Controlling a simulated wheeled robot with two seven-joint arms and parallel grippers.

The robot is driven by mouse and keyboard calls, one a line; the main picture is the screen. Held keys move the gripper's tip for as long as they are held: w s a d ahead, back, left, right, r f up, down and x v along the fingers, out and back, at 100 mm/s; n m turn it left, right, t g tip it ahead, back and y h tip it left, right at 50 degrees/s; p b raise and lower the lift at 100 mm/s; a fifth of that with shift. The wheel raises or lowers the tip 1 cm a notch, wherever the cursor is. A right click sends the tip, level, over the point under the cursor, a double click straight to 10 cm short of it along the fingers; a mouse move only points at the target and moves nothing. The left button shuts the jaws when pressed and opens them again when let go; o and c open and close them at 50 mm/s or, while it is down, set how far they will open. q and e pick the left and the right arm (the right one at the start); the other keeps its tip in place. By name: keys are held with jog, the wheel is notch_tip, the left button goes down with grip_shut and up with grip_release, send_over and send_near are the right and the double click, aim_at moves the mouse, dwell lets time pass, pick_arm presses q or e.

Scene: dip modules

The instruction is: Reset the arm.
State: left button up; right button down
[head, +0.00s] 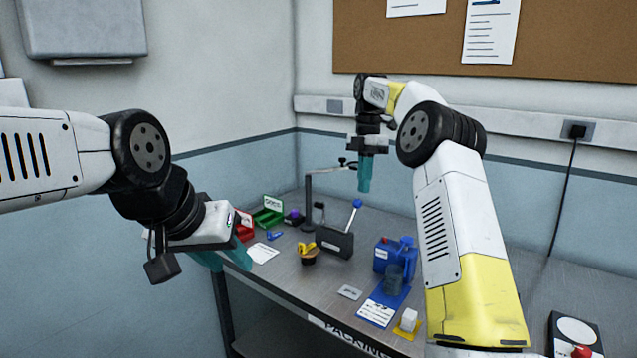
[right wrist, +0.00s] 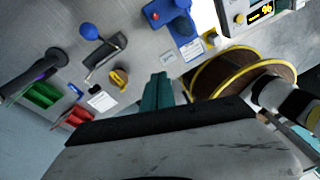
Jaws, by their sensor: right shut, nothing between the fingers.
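My right gripper (head: 364,188) is raised above the back of the bench, its teal fingers pointing down. In the right wrist view its fingers (right wrist: 157,90) are together with nothing between them. My left gripper (head: 236,268) is at the left, by the bench's left front edge. Its teal fingertips stand apart, and no object shows between them. Both arms are clear of the objects on the bench in the head view.
A round yellow-rimmed wooden thing (right wrist: 232,66) shows in the right wrist view.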

jog(key=s+r+m+t, duration=0.2)
jog(key=s+r+m, duration=0.2)
jog(key=s+m, duration=0.3)
jog(key=s+r+m+t, duration=0.2)
jog(key=s+r+m, duration=0.3)
jog(key=s, duration=0.5)
jog(key=s+d+f+m+t, duration=0.1)
jog(key=s+f+m+t, duration=0.1)
jog(key=s+f+m, duration=0.2)
jog(key=s+d+f+m+t+y, duration=0.1)
jog(key=s+f+m, duration=0.4)
jog(key=s, duration=0.8)
jog(key=m+t, duration=0.1)
jog(key=m, duration=0.2)
jog(key=shift+s+m+y, duration=0.3)
